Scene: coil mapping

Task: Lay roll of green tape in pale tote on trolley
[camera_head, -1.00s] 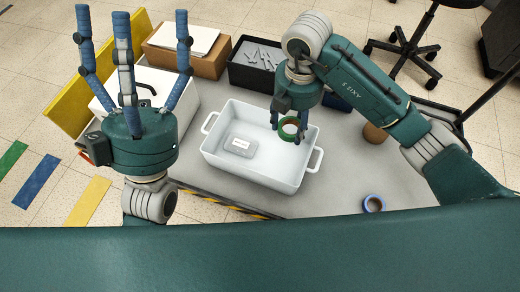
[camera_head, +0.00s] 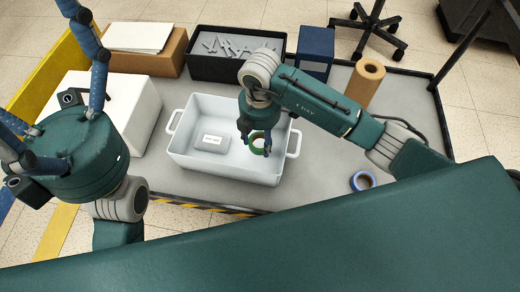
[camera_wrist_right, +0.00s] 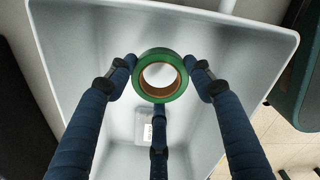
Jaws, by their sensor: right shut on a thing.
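The roll of green tape (camera_head: 257,142) has a brown core and is held in my right gripper (camera_head: 256,148), over the right part of the pale tote. In the right wrist view the roll (camera_wrist_right: 160,94) sits between the blue fingers of my right gripper (camera_wrist_right: 160,88), with the tote's inside behind it. The pale tote (camera_head: 184,168) stands on the grey trolley (camera_head: 325,150) and has a handle at each end. I cannot tell whether the roll touches the tote's floor. My left gripper (camera_head: 55,110) is at the left, its fingers spread and empty, partly cut off by the frame.
A grey labelled block (camera_head: 212,143) lies inside the tote, left of the roll. A blue tape roll (camera_head: 363,181) and a brown roll (camera_head: 364,82) stand on the trolley to the right. Behind are a black bin (camera_head: 222,68), a cardboard box (camera_head: 150,62) and a dark blue box (camera_head: 316,48).

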